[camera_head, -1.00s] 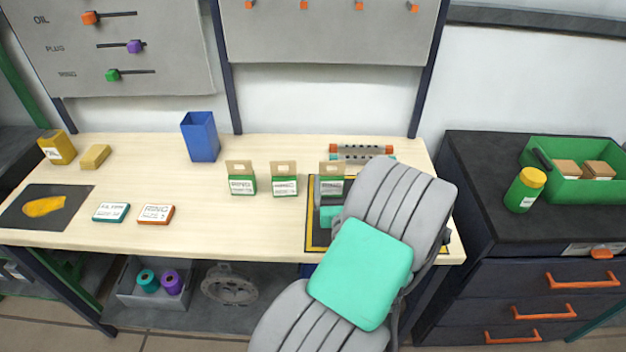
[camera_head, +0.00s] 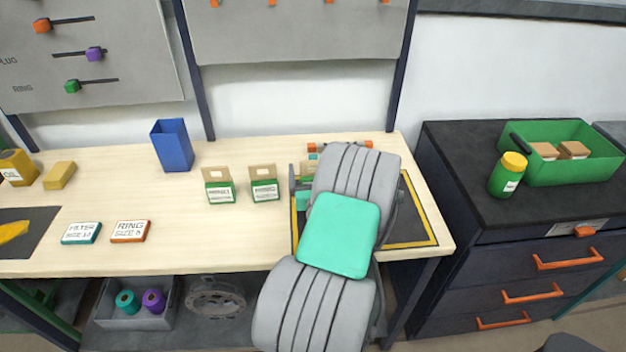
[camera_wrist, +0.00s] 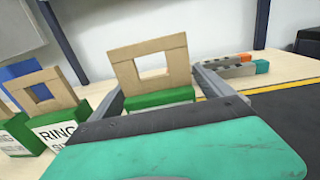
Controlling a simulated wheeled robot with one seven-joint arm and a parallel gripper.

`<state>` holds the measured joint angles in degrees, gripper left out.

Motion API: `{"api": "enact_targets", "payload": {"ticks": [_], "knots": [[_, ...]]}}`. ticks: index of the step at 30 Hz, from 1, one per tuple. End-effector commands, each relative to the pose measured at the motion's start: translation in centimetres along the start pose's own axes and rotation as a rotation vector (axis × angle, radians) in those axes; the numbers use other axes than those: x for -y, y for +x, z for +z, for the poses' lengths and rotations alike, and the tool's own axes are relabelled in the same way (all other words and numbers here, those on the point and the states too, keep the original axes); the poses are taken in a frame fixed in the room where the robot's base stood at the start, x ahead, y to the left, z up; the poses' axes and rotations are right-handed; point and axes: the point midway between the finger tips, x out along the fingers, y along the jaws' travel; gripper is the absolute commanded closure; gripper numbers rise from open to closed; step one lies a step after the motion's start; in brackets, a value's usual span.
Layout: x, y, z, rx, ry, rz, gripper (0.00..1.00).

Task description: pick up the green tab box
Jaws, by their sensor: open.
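Three green boxes with tan windowed tabs stand in a row on the workbench. The left one (camera_head: 220,192) and the middle one (camera_head: 264,190) show fully in the head view. The right one (camera_head: 307,170) is mostly hidden behind my arm and gripper. In the wrist view, this box's tan tab (camera_wrist: 152,62) and green top (camera_wrist: 160,97) stand upright between my two fingers. My gripper (camera_wrist: 160,84) is open around it, with a finger on each side. Whether a finger touches the box cannot be told. The neighbouring box (camera_wrist: 60,130), labelled RING, is just left of the left finger.
A blue bin (camera_head: 172,146) stands behind the row to the left. Flat FILTER (camera_head: 82,233) and RING (camera_head: 131,231) boxes lie at front left. A yellow-bordered dark mat (camera_head: 411,215) is right of my arm. A grey bar with orange ends (camera_wrist: 228,69) lies behind.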

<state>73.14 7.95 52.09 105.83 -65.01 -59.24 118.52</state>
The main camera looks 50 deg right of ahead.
Motion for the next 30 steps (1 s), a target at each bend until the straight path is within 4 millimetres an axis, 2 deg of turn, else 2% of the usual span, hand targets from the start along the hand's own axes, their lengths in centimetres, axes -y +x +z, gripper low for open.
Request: {"api": "enact_targets", "payload": {"ticks": [5,30], "knots": [[0.03,-0.03,-0.07,0.000,0.000,-0.001,0.11],[0.04,-0.05,-0.04,0.000,-0.001,0.000,0.79]]}}
